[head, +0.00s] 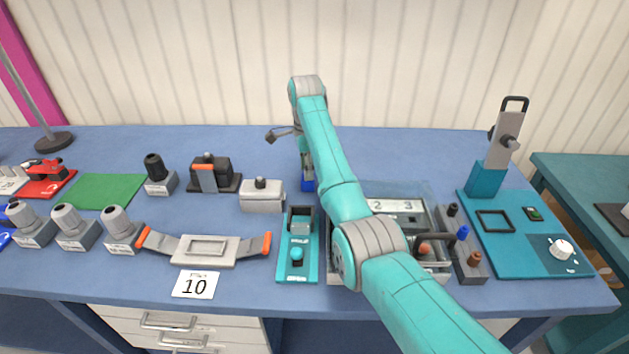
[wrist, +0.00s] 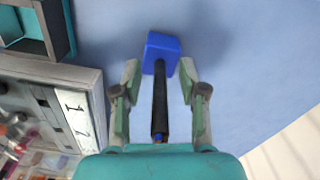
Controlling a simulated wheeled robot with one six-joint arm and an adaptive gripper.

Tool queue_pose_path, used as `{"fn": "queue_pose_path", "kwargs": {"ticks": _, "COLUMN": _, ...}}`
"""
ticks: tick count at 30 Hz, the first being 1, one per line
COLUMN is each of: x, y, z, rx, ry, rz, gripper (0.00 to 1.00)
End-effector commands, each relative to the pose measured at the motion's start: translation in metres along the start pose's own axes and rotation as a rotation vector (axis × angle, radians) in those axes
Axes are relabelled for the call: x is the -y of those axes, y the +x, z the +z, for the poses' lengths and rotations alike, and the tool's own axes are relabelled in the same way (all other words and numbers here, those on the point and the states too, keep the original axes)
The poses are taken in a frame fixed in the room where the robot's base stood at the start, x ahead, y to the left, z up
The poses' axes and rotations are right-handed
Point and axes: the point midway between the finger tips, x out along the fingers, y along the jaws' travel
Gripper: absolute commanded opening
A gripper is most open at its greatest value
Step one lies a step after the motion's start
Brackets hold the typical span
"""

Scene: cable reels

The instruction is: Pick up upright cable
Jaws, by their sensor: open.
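The upright cable (wrist: 159,105) is a thin black rod standing in a blue block (wrist: 163,48). It shows in the middle of the wrist view, with a small blue part low on the rod nearest the camera. My gripper (wrist: 160,68) is open, with one finger on each side of the cable and a gap visible on both sides. In the head view the blue block (head: 308,186) shows just left of my arm, near the middle of the table. The cable and my fingers are mostly hidden there by my arm.
A grey tray numbered 2 and 3 (head: 398,206) lies to the right, partly behind my arm. The blue table (head: 400,150) is clear at the back.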

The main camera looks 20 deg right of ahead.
Motion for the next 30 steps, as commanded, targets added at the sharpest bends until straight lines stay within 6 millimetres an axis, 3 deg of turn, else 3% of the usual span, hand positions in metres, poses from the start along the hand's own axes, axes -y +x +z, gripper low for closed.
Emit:
{"fn": "queue_pose_path", "kwargs": {"ticks": 5, "x": 0.0, "y": 0.0, "z": 0.0, "rx": 0.0, "ry": 0.001, "rz": -0.001, "gripper": 0.42}}
{"fn": "queue_pose_path", "kwargs": {"ticks": 11, "x": 0.0, "y": 0.0, "z": 0.0, "rx": 0.0, "ry": 0.001, "rz": -0.001, "gripper": 0.0}}
{"fn": "queue_pose_path", "kwargs": {"ticks": 25, "x": 0.001, "y": -0.003, "z": -0.001, "rx": 0.0, "ry": 0.001, "rz": -0.003, "gripper": 0.0}}
{"fn": "queue_pose_path", "kwargs": {"ticks": 30, "x": 0.003, "y": -0.022, "z": -0.011, "rx": 0.0, "ry": 0.002, "rz": -0.005, "gripper": 0.0}}
